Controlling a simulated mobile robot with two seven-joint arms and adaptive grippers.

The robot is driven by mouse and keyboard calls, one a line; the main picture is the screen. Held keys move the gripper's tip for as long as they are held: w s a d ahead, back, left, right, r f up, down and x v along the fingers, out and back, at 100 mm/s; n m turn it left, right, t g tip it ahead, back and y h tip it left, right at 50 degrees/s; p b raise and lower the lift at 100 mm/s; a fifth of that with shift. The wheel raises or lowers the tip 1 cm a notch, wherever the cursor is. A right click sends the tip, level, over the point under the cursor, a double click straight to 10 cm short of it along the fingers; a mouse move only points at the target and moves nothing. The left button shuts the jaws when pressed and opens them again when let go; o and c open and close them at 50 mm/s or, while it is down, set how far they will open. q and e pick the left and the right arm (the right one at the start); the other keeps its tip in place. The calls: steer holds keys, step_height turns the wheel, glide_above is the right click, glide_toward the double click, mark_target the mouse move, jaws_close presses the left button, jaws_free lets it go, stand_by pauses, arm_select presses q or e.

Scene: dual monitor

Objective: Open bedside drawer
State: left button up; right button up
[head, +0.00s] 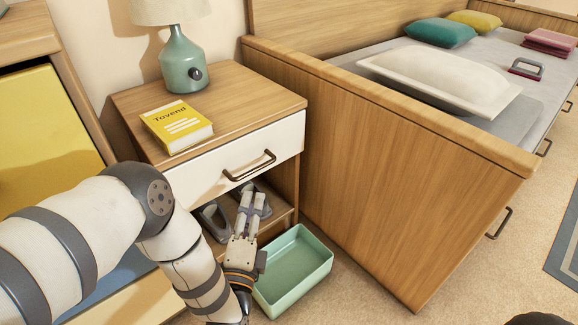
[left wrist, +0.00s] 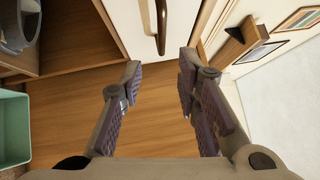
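The bedside table (head: 235,85) has a white drawer (head: 200,178) with a dark, bronze-like bar handle (head: 250,166). The drawer front looks flush with the cabinet, so it appears closed. My left gripper (head: 253,198) is just below and in front of the handle, apart from it. In the left wrist view my left gripper (left wrist: 158,78) has its fingers spread with nothing between them. The handle (left wrist: 161,28) and white drawer front (left wrist: 130,22) show beyond the fingertips. My right gripper is not in view.
Grey shoes (head: 215,222) sit on the open shelf below the drawer. A green bin (head: 296,268) stands on the floor beside my left gripper. The wooden bed end (head: 380,165) bounds the right side.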

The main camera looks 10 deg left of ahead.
mark_target(259, 166)
arm_select(q)
steer(key=w+b, duration=0.1)
steer(key=w, duration=0.2)
steer(key=w+a+r+b, duration=0.1)
steer(key=w, duration=0.3)
steer(key=w+r+b, duration=0.1)
steer(key=w+b, duration=0.1)
steer(key=w, duration=0.2)
steer(key=shift+w+a, duration=0.2)
steer(key=shift+a, duration=0.15)
steer(key=shift+f, duration=0.1)
jaws_close()
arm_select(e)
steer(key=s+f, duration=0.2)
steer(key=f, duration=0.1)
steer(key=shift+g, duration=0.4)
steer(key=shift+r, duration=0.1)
